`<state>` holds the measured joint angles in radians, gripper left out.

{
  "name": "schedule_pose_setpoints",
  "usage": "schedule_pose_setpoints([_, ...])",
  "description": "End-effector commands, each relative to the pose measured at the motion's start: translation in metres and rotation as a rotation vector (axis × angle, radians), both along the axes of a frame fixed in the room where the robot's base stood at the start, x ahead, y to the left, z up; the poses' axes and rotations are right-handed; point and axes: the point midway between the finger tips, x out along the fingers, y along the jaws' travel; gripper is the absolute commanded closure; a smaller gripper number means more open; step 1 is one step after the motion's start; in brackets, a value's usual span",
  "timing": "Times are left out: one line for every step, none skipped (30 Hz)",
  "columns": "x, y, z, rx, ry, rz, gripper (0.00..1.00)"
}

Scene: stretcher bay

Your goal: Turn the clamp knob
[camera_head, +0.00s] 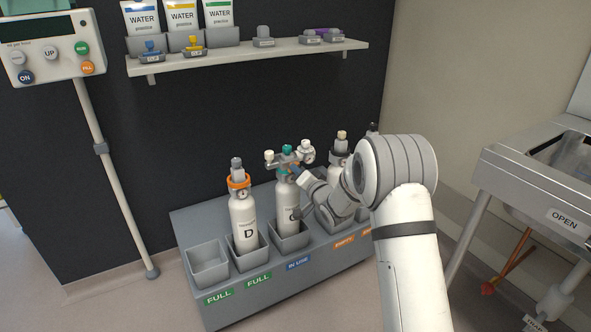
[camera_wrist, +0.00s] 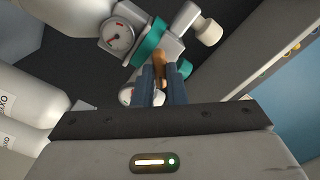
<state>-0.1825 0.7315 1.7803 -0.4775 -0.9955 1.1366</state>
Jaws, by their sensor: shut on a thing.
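The clamp knob (camera_wrist: 161,64) is a small orange-brown piece beside the teal-banded regulator (camera_wrist: 148,44) in the wrist view. My gripper (camera_wrist: 163,75) has its two blue fingers shut on the knob. In the head view, the regulator (camera_head: 286,157), with a teal top and white side parts, sits on a white cylinder (camera_head: 287,205) in the rack slot with a blue label. There, my gripper (camera_head: 297,170) reaches the regulator from the right, and I cannot make out the knob. The wrist view also shows the round gauge (camera_wrist: 118,37) with a red needle.
A white cylinder with an orange collar (camera_head: 242,215) stands left of it, beside an empty slot (camera_head: 208,262) of the grey rack (camera_head: 310,287). More cylinders (camera_head: 340,150) stand behind my arm. A shelf (camera_head: 260,52) hangs above. A metal sink unit (camera_head: 510,165) stands at right.

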Motion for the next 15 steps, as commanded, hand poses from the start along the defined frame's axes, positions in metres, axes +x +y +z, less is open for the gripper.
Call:
schedule_pose_setpoints([-0.0005, -0.0005, -0.0019, 0.023, 0.023, -0.002, 1.00])
schedule_pose_setpoints([-0.0005, -0.0004, -0.0018, 0.040, 0.033, -0.001, 1.00])
schedule_pose_setpoints([-0.0005, -0.0004, -0.0018, 0.059, 0.045, -0.001, 1.00])
schedule_pose_setpoints([-0.0005, -0.0003, -0.0018, 0.071, 0.053, -0.001, 1.00])
schedule_pose_setpoints([-0.0005, -0.0003, -0.0018, 0.084, 0.062, -0.001, 1.00])
schedule_pose_setpoints([-0.0005, -0.0003, -0.0019, 0.099, 0.070, 0.000, 1.00])
schedule_pose_setpoints([-0.0005, -0.0002, -0.0020, 0.109, 0.077, 0.000, 1.00])
schedule_pose_setpoints([-0.0005, -0.0001, -0.0021, 0.118, 0.083, 0.000, 1.00])
schedule_pose_setpoints([-0.0005, -0.0001, -0.0023, 0.128, 0.089, 0.000, 1.00])
schedule_pose_setpoints([-0.0005, -0.0001, -0.0023, 0.135, 0.094, 0.000, 1.00])
schedule_pose_setpoints([-0.0006, -0.0001, -0.0023, 0.142, 0.099, 0.000, 1.00])
schedule_pose_setpoints([-0.0005, 0.0000, -0.0025, 0.149, 0.103, -0.001, 1.00])
schedule_pose_setpoints([-0.0005, 0.0000, -0.0025, 0.153, 0.106, 0.000, 1.00])
schedule_pose_setpoints([-0.0005, 0.0001, -0.0025, 0.156, 0.108, 0.000, 1.00])
schedule_pose_setpoints([-0.0006, 0.0001, -0.0026, 0.161, 0.111, 0.000, 1.00])
